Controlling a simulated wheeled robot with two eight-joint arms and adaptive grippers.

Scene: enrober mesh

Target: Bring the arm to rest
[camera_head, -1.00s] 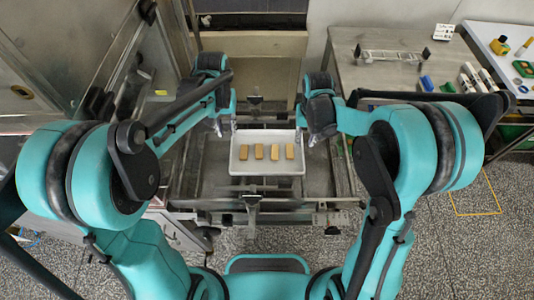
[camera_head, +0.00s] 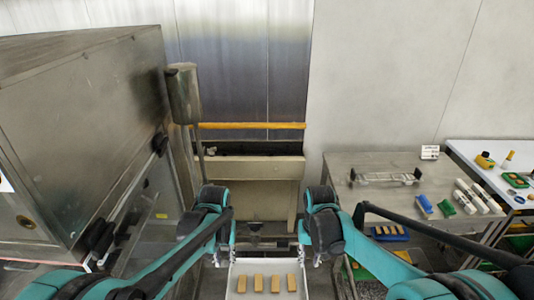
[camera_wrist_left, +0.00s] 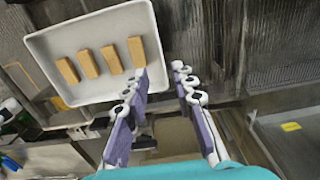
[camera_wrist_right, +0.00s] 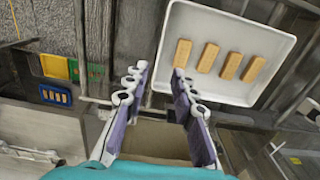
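A white tray (camera_head: 236,268) with several tan bars (camera_head: 258,283) in a row shows at the bottom centre of the head view. My left gripper (camera_head: 217,260) is at the tray's left side and my right gripper (camera_head: 318,260) at its right side. In the left wrist view, the left gripper (camera_wrist_left: 160,72) has its fingers apart, with the tray's edge (camera_wrist_left: 157,50) seen between them. In the right wrist view, the right gripper (camera_wrist_right: 159,72) is also open, with the tray's edge (camera_wrist_right: 164,40) between its fingers. Neither clearly touches the tray.
A large steel machine (camera_head: 80,130) stands on the left. A steel table (camera_head: 385,170) at the right holds a metal rack (camera_head: 385,177), blue (camera_head: 424,204) and green (camera_head: 446,208) items and white rolls (camera_head: 480,195). A white table (camera_head: 490,160) stands beyond it.

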